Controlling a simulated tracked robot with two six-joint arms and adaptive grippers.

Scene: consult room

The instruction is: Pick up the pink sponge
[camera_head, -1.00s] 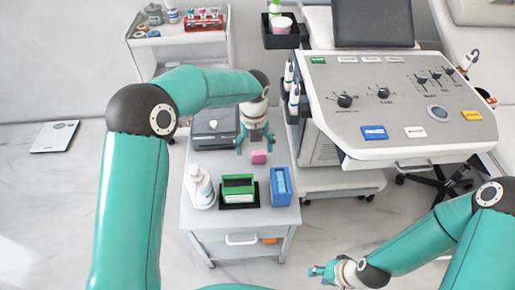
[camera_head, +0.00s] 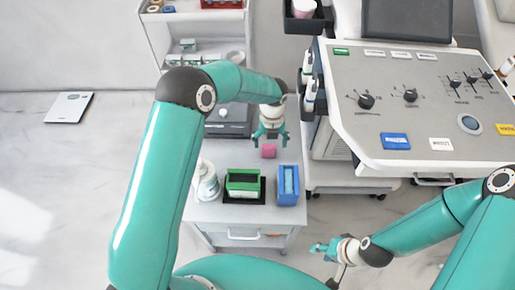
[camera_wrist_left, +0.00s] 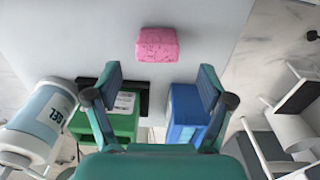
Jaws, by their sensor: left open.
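The pink sponge (camera_head: 268,151) lies on the white cart top (camera_head: 232,213), behind the green and blue boxes. It also shows in the left wrist view (camera_wrist_left: 158,45), in the upper middle, with clear surface around it. My left gripper (camera_head: 270,138) is open and empty, just above and behind the sponge in the head view. In the left wrist view its two fingers (camera_wrist_left: 160,88) are spread wide, and the sponge is apart from them. My right gripper (camera_head: 322,247) is low at the front, away from the cart top; its fingers are too small to read.
A green box (camera_head: 243,180) in a black tray, a blue box (camera_head: 289,180) and a white bottle (camera_head: 207,182) stand at the front of the cart. A dark grey device (camera_head: 228,122) sits behind. A control console (camera_head: 420,100) stands close on the right.

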